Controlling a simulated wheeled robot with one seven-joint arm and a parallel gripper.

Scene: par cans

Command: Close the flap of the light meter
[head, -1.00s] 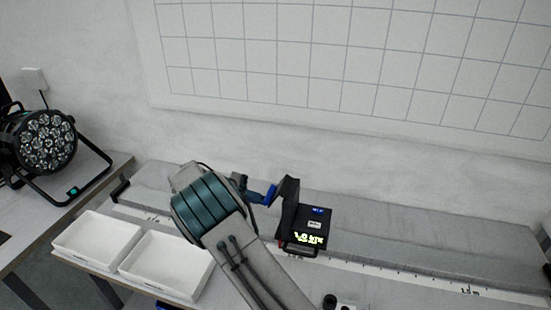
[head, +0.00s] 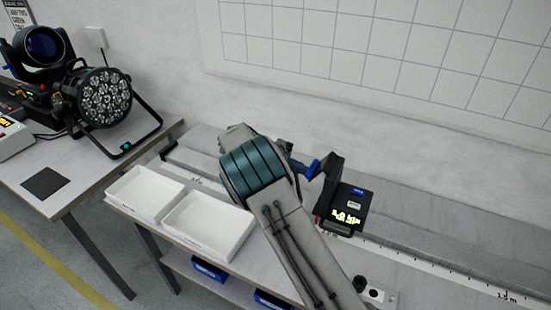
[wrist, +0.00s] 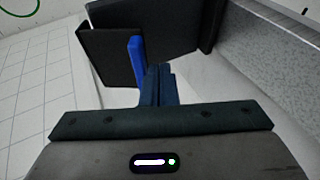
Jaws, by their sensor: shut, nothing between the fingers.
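The light meter (head: 350,207) is a black box with a lit yellow-green display, lying on the long bench. Its black flap (head: 329,178) stands up at the left side of the box, open. A bright blue piece (head: 312,168) sticks out from the flap towards my gripper; it also shows in the wrist view (wrist: 137,60). My gripper (wrist: 160,78) is shut and empty, with its dark blue fingertips close beside the blue piece and flap. I cannot tell whether they touch. In the head view my arm hides most of the gripper.
Two white trays (head: 180,227) stand left of my arm. A ruled strip (head: 440,269) runs along the bench to the right. A par can (head: 103,98) stands on the left table. A small box with a black knob (head: 373,293) sits at the front edge.

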